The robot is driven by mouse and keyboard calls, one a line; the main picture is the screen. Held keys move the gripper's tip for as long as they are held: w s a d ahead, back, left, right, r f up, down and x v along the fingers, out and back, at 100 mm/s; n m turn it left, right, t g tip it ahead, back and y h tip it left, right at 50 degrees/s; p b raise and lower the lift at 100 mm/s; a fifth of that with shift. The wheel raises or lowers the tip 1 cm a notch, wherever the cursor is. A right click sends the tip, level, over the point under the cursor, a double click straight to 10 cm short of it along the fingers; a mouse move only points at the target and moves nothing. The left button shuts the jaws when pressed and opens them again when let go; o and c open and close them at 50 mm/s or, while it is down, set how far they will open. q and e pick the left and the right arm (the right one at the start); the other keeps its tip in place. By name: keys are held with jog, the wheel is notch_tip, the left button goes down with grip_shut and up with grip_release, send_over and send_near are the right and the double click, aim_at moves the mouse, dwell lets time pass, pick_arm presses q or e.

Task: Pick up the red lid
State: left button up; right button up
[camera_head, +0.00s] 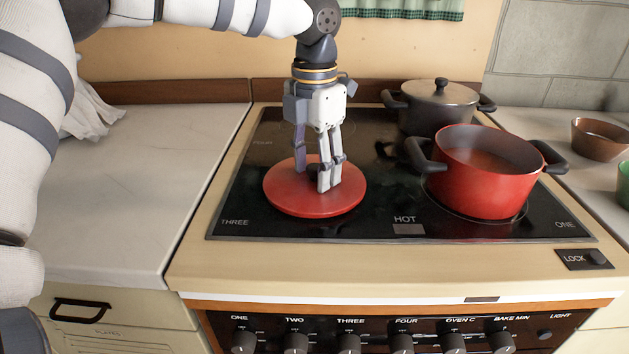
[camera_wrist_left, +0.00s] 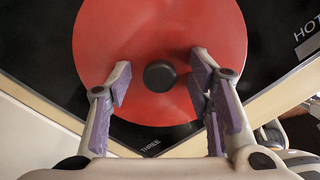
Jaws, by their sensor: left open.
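The red lid (camera_head: 286,199) lies flat on the front left of the black stovetop. In the left wrist view the lid (camera_wrist_left: 160,28) shows its round dark knob (camera_wrist_left: 160,75) near the middle. My left gripper (camera_head: 318,180) points down over the lid. In the left wrist view its two fingers (camera_wrist_left: 158,88) are apart, one on each side of the knob, with nothing held between them. I cannot tell whether the fingers touch the lid. My right gripper is not in view.
An open red pot (camera_head: 484,184) with dark handles stands on the right of the black stovetop (camera_head: 262,233). A dark lidded pot (camera_head: 438,112) stands behind it. A brown bowl (camera_head: 598,140) is at the far right. The left counter (camera_head: 130,190) is mostly clear, with a white cloth (camera_head: 92,112) at its back.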

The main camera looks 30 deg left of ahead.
pick_arm(q)
jog(key=shift+r, duration=0.1)
grip_shut()
